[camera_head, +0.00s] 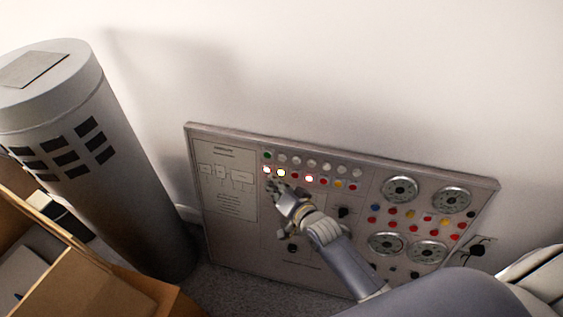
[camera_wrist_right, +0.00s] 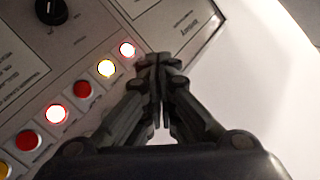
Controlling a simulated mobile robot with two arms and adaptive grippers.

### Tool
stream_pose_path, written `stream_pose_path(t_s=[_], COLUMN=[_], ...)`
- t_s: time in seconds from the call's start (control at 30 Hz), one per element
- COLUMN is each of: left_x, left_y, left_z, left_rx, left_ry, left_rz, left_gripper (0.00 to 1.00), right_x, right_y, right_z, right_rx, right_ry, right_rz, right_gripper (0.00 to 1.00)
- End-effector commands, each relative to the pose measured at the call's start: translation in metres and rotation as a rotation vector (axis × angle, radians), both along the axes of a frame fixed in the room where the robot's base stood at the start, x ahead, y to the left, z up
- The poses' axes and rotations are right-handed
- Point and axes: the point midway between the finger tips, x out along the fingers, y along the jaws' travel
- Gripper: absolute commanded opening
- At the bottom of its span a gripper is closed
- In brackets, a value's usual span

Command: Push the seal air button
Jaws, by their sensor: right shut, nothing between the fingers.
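A grey control panel (camera_head: 330,262) leans against the white wall, with rows of coloured buttons, lamps and dials. Its button row (camera_head: 309,179) has several lit buttons at the left end. My right gripper (camera_head: 273,182) is shut and empty at the left end of this row. In the right wrist view the closed fingertips (camera_wrist_right: 158,62) are just right of a lit red-rimmed button (camera_wrist_right: 127,49) and a lit yellow button (camera_wrist_right: 106,68). I cannot tell whether the tips touch the panel. The seal air label is not readable. My left gripper is not in view.
A tall grey cylinder (camera_head: 135,190) with dark squares stands left of the panel. Cardboard boxes (camera_head: 85,290) are at the lower left. A black knob (camera_wrist_right: 51,11) sticks out of the panel. The wall above the panel is clear.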

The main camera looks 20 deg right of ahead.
Motion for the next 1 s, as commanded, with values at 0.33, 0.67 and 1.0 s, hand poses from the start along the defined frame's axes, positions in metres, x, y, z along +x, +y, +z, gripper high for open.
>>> stream_pose_path(t_s=[0.33,0.67,1.0], left_x=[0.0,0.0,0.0], left_y=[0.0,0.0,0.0], left_z=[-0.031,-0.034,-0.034], left_rx=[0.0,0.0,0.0], left_ry=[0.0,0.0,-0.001], left_rz=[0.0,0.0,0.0], left_gripper=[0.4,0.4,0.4], right_x=[0.038,0.047,0.047], right_y=[-0.025,-0.032,-0.032], right_z=[-0.011,-0.012,-0.012], right_rx=[-0.002,0.001,0.001], right_ry=[-0.001,0.002,0.002], right_rz=[0.0,0.0,0.0], right_gripper=[0.0,0.0,0.0])
